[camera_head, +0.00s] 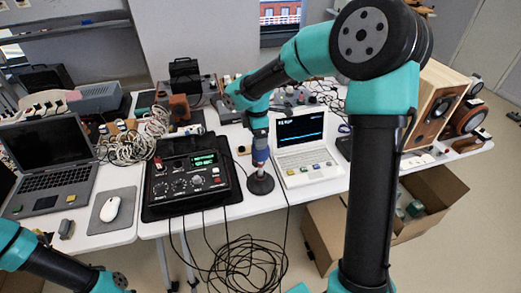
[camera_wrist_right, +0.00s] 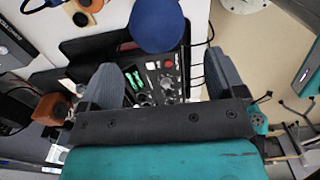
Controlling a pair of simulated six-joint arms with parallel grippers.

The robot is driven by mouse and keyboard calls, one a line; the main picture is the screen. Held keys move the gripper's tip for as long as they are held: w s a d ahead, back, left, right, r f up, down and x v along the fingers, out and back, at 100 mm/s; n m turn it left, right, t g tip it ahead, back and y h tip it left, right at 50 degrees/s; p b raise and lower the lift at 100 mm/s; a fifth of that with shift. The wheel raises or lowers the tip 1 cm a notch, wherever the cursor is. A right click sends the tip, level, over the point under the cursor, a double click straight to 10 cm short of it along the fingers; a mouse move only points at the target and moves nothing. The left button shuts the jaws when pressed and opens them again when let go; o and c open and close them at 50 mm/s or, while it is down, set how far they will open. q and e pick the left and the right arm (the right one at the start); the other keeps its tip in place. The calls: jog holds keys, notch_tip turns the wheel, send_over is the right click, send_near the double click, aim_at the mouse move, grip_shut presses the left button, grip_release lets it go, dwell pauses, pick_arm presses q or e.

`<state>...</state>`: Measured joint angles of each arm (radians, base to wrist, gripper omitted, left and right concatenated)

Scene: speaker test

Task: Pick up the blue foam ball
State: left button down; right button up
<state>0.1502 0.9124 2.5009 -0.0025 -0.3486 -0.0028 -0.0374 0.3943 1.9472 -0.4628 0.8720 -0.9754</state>
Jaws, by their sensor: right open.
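The blue foam ball (camera_wrist_right: 157,25) is a round, plain blue shape at the top of the right wrist view, cut off by the upper edge. My right gripper (camera_wrist_right: 165,75) is open, with one dark finger to the left and one to the right below the ball; nothing is between the fingers. In the head view my right gripper (camera_head: 258,123) reaches down at the table's middle. Just below it is a small blue part (camera_head: 261,141) over a red and white piece and a round dark base; whether this is the ball I cannot tell. My left gripper is out of view.
A black control box (camera_head: 190,180) with knobs stands left of the dark base (camera_head: 260,183), and a white laptop (camera_head: 305,155) stands right. A dark laptop (camera_head: 48,155) and mouse (camera_head: 110,209) are farther left. Cables (camera_head: 248,262) hang in front; a cardboard box (camera_head: 440,205) is below right.

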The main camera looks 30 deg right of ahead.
aim_at(259, 152)
jog(key=shift+f, duration=1.5)
jog(key=shift+d+f, duration=0.15)
jog(key=shift+f, duration=1.15)
jog(key=shift+d+f, duration=0.1)
jog(key=shift+f, duration=1.2)
jog(key=c, duration=0.9)
